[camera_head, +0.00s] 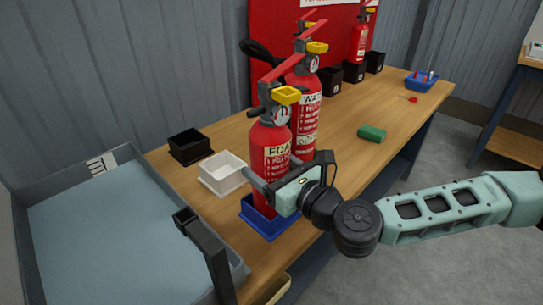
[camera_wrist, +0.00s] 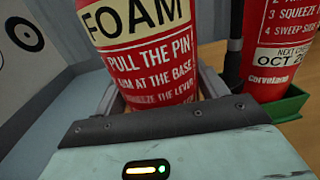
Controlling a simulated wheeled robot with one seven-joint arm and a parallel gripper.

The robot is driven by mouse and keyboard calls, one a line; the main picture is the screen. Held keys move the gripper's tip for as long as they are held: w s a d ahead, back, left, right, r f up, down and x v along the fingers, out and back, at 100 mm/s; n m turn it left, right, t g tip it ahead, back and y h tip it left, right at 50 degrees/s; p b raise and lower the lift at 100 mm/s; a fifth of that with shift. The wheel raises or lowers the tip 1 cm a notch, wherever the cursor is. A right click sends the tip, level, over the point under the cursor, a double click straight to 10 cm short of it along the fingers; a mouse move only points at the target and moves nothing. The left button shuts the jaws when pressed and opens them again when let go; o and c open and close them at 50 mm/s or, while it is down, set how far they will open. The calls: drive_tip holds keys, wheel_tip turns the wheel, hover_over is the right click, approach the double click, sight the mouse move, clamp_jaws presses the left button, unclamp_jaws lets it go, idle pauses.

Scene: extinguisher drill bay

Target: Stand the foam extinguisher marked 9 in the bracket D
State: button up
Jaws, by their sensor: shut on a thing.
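A red foam extinguisher (camera_head: 270,143) with a yellow tag at its head stands upright at the near end of the bench. Its FOAM label (camera_wrist: 138,20) fills the upper middle of the wrist view. My gripper (camera_head: 268,168) is shut on its body, a finger on each side. Its lower end is within the outline of a blue square bracket (camera_head: 264,229); I cannot tell whether it touches the bottom. I can read neither the number 9 nor a letter D on any bracket.
A red water extinguisher (camera_head: 305,112) stands close behind, in a green bracket (camera_wrist: 290,105). White (camera_head: 223,183) and black (camera_head: 189,149) empty brackets are to the left. A grey tray (camera_head: 30,195) lies at left.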

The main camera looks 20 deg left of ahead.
sight(270, 144)
drive_tip(key=shift+r+p, duration=1.8)
drive_tip(key=shift+r, duration=1.05)
